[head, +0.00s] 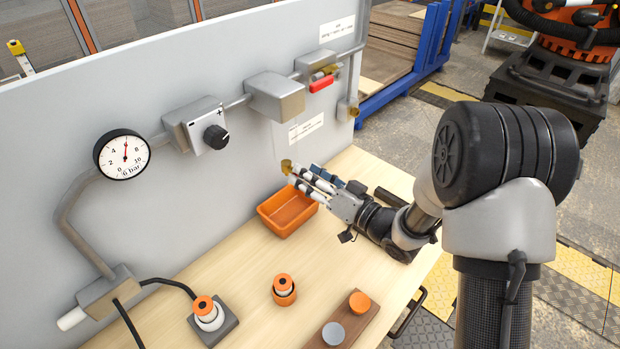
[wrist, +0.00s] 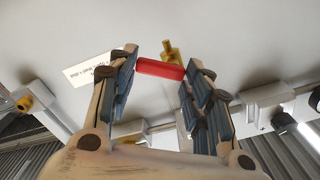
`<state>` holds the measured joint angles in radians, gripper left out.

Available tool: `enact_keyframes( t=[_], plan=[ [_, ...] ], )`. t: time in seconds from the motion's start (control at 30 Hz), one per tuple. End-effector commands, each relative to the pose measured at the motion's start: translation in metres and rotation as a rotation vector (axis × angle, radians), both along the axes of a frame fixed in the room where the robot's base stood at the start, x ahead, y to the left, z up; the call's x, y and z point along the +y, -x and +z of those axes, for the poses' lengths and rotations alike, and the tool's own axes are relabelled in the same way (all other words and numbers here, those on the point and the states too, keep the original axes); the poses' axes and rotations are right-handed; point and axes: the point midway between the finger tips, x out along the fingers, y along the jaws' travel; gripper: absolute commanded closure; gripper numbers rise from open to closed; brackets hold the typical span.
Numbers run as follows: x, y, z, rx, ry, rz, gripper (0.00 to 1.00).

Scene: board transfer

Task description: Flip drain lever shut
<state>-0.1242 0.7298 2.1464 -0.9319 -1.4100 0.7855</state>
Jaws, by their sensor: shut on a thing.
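The brass drain valve (head: 287,167) sits low on the grey panel, just at my gripper's fingertips. It also shows in the wrist view (wrist: 172,52), behind a red lever (wrist: 160,69) that lies crosswise between the fingers. My gripper (head: 302,176) is shut on that red lever, with a finger at each end; its wrist view (wrist: 162,78) shows the gap spanned by the lever. In the head view the fingers hide this lever. Another red lever (head: 321,86) is on a valve higher on the panel, to the right.
An orange bin (head: 268,219) stands on the table below my gripper. A gauge (head: 122,155) and a black knob (head: 215,137) are on the panel to the left. Orange-topped parts (head: 284,290) and a wooden block (head: 325,340) stand at the front of the table.

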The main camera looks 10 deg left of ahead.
Motion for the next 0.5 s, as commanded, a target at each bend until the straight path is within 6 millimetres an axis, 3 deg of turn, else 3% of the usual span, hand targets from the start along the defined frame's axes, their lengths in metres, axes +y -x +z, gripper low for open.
enact_keyframes(
  t=[0.5],
  plan=[
    [-0.0006,-0.0008,0.0046,-0.317,0.187,0.001,0.78]
  ],
)
